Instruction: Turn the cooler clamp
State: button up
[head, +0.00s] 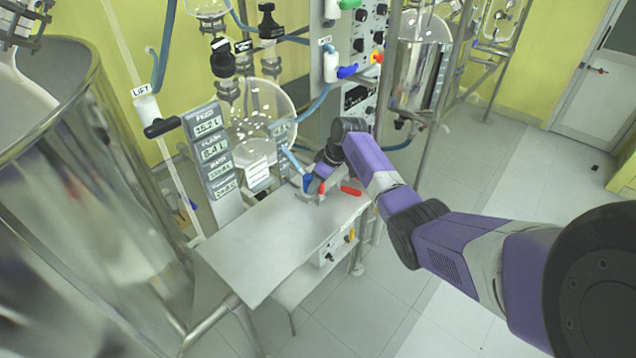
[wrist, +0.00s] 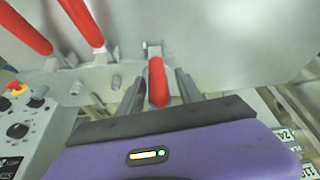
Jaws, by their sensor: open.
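Red-handled clamps show near the far end of a grey metal table. In the wrist view, one red handle (wrist: 157,82) lies between the two dark fingers of my gripper (wrist: 160,88), which is open with a gap visible on both sides. Two longer red handles, a left one (wrist: 25,30) and a right one (wrist: 82,22), stand to the left, apart from the fingers. In the head view, a red handle (head: 351,191) sticks out to the right below my gripper (head: 318,178). My arm hides part of the clamps there. I cannot tell which one is the cooler clamp.
The grey table (head: 270,240) is mostly bare. Number displays (head: 213,150) stand at its left, a glass vessel (head: 262,115) behind it. A large steel vessel (head: 110,200) fills the left. A control box (wrist: 25,125) sits at left in the wrist view. Floor at right is free.

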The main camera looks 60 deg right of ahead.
grip_shut()
dwell(1.4)
